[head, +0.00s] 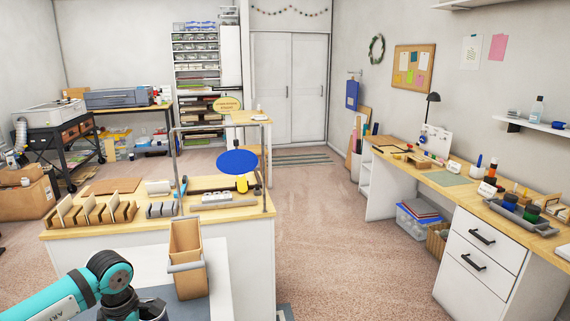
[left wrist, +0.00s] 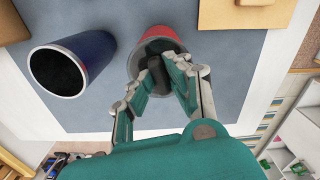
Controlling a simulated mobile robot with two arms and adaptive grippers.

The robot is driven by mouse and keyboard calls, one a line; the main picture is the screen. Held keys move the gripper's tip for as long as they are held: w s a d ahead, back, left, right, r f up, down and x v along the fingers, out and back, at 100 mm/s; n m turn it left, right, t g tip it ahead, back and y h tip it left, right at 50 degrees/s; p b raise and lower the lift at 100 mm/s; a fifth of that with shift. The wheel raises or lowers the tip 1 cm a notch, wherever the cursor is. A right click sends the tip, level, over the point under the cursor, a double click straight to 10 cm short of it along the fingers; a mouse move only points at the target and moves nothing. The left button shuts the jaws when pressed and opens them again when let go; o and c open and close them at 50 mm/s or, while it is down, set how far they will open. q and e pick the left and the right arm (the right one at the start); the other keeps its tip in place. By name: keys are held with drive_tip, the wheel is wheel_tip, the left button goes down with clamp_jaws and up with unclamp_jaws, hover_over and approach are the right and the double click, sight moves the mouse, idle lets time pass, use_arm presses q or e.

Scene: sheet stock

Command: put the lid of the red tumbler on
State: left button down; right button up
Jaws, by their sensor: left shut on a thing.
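In the left wrist view, my left gripper (left wrist: 162,64) is shut on a small dark piece (left wrist: 157,48), which looks like the lid's grip. The red tumbler (left wrist: 158,31) is right behind and under the fingers. The head view shows my left arm at the bottom left, but neither tumbler. My right gripper is not in view.
The tumblers are over a grey-blue surface (left wrist: 112,108) with white edging. In the head view, a wooden-topped bench (head: 110,228) carries wooden racks and tools. A brown open box (head: 188,262) stands before it. Open carpet lies between bench and right-hand desk (head: 450,190).

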use_arm(q)
drive_tip(key=shift+r, duration=0.15)
drive_tip(key=shift+r+p, duration=1.05)
drive_tip(key=shift+r, duration=0.85)
drive_tip(key=shift+f, duration=0.15)
drive_tip(key=shift+f+b, duration=1.55)
drive_tip(key=shift+f, duration=0.1)
drive_tip(key=shift+f+b, duration=0.15)
drive_tip(key=shift+b, duration=0.55)
idle(0.5)
drive_tip(key=c, duration=0.7)
unclamp_jaws()
